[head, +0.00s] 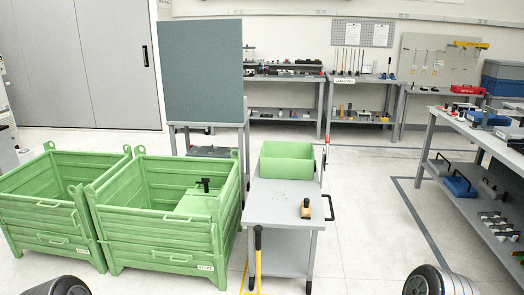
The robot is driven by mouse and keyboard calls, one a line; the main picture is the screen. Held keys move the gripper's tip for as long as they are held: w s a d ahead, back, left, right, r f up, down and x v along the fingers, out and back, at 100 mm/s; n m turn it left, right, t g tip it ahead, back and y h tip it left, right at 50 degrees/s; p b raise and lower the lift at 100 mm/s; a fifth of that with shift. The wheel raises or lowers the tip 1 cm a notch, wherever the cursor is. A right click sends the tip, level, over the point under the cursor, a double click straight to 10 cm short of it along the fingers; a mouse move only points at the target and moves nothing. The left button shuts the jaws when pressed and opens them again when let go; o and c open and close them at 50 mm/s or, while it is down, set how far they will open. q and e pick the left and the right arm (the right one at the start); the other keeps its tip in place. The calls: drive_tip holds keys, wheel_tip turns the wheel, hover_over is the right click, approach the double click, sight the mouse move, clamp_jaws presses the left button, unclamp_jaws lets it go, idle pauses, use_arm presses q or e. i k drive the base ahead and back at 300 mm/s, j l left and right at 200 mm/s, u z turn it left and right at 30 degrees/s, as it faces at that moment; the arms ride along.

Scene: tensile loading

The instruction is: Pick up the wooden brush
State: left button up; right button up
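A small tan and dark object, seemingly the wooden brush (305,209), stands on the top of the grey trolley (262,208), near its right front corner. Its bristles cannot be made out at this size. Neither of my grippers is in view. Only rounded dark and grey parts of my arms show at the bottom left and bottom right edges, well apart from the brush.
A green bin (287,163) sits at the trolley's back; a black handle (329,207) juts from its right side. Two green crates (165,235) stand left. A yellow pole (258,262) rises before the trolley. Floor (365,215) is clear between trolley and right-hand bench (465,125).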

sight(306, 207)
drive_tip(key=i, duration=2.15)
drive_tip(key=i+u, duration=0.1)
drive_tip(key=u, duration=0.2)
